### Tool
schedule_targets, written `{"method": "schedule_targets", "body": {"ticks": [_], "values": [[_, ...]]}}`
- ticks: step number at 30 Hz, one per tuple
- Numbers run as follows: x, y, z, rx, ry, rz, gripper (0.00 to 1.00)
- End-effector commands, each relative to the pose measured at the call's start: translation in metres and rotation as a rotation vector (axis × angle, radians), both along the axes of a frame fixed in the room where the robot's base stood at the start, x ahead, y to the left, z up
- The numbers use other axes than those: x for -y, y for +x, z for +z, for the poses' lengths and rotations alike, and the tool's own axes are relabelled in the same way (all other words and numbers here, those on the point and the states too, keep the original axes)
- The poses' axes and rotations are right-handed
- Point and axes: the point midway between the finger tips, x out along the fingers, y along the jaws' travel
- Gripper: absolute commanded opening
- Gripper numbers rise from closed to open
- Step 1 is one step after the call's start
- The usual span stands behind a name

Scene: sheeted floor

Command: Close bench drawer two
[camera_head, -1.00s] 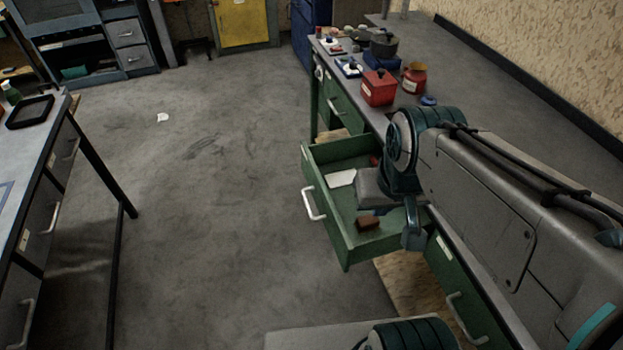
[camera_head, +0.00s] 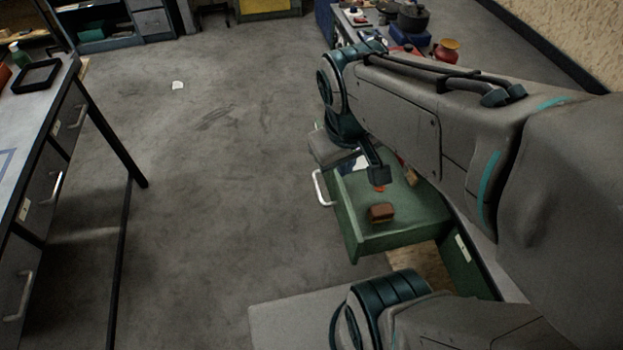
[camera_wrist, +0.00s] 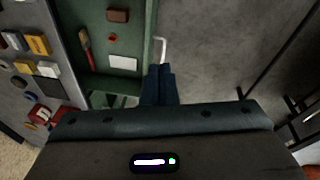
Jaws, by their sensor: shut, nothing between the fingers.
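An open green bench drawer (camera_head: 400,238) sticks out from the right-hand bench, with a white bar handle (camera_head: 322,188) on its front. It also shows in the wrist view (camera_wrist: 129,50), with its handle (camera_wrist: 161,50) along the front's outer side. A brown block (camera_head: 382,212) lies inside it. The wrist view also shows a red-handled brush (camera_wrist: 87,48) and a white card (camera_wrist: 123,63) inside. My gripper (camera_wrist: 160,78) is shut and empty, its fingers overlapping the drawer front near the handle's end. Contact cannot be told. In the head view my arm hides the fingers and the drawer's far end.
The right-hand bench top holds a dark pot (camera_head: 414,18), a red jar (camera_head: 446,50) and other small items. A second bench (camera_head: 40,110) with drawers stands at the left. The floor (camera_head: 220,190) between them is clear apart from a white scrap (camera_head: 178,85).

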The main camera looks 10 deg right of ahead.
Motion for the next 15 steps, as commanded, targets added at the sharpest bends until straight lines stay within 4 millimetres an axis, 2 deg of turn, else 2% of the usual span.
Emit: {"method": "schedule_targets", "body": {"ticks": [1, 8, 15], "values": [[-0.001, 0.007, -0.031, -0.047, -0.049, 0.070, 0.00], [-0.007, 0.043, -0.100, -0.267, -0.281, 0.437, 0.00], [-0.024, 0.089, -0.172, -0.491, -0.493, 0.804, 0.00]]}}
